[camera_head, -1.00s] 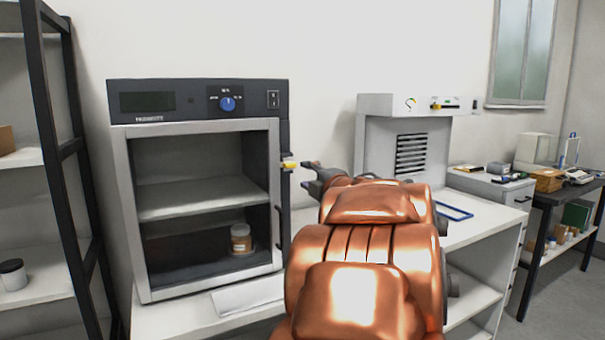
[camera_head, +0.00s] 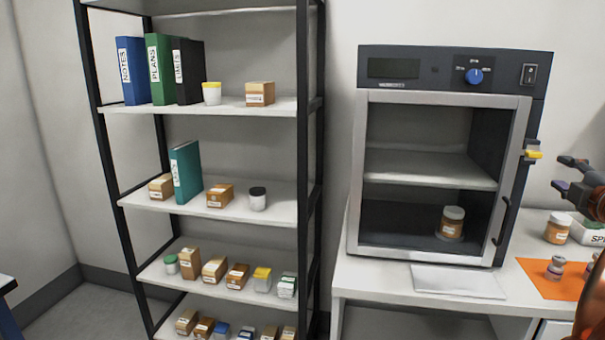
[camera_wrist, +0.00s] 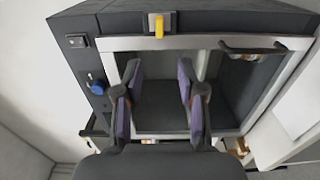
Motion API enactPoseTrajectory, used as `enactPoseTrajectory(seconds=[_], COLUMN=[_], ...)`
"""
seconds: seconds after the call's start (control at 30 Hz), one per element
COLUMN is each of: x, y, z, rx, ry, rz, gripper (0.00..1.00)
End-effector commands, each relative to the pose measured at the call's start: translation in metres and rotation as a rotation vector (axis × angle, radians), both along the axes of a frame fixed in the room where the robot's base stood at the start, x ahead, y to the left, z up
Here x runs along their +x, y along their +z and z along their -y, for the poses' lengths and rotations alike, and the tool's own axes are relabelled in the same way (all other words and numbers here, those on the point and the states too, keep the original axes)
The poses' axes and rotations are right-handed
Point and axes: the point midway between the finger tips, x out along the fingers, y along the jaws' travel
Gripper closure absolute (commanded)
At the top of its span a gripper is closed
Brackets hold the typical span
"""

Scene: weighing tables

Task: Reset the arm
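My gripper (camera_head: 564,173) shows at the right edge of the head view, to the right of the oven (camera_head: 452,67) and a little apart from its yellow latch (camera_head: 533,154). Its two fingers are spread with nothing between them. In the wrist view my gripper (camera_wrist: 159,72) is also open and empty, in front of the oven's door frame (camera_wrist: 213,43). The yellow latch (camera_wrist: 159,26) is beyond the fingertips there. Most of my arm is outside the head view.
A jar with orange-brown contents (camera_head: 452,224) stands inside the oven. A tall black-framed shelf rack (camera_head: 313,150) with binders and containers is at left. A jar (camera_head: 558,228) and weights (camera_head: 555,267) on an orange mat (camera_head: 533,276) stand on the white table (camera_head: 365,285) below my gripper.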

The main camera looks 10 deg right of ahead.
Motion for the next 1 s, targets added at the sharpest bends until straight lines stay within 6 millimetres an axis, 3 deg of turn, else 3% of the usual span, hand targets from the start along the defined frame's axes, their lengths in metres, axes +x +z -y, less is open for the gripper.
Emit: enactPoseTrajectory(seconds=[0.27, 0.57, 0.77, 1.0], x=[0.005, 0.007, -0.004, -0.030], y=[0.009, 0.003, -0.030, -0.090], z=[-0.002, -0.011, -0.038, -0.099], rx=[0.075, 0.321, 0.567, 0.865], ry=[-0.071, -0.265, -0.419, -0.590], rz=[0.023, 0.047, 0.011, -0.122], gripper=[0.60, 0.60, 0.60, 0.60])
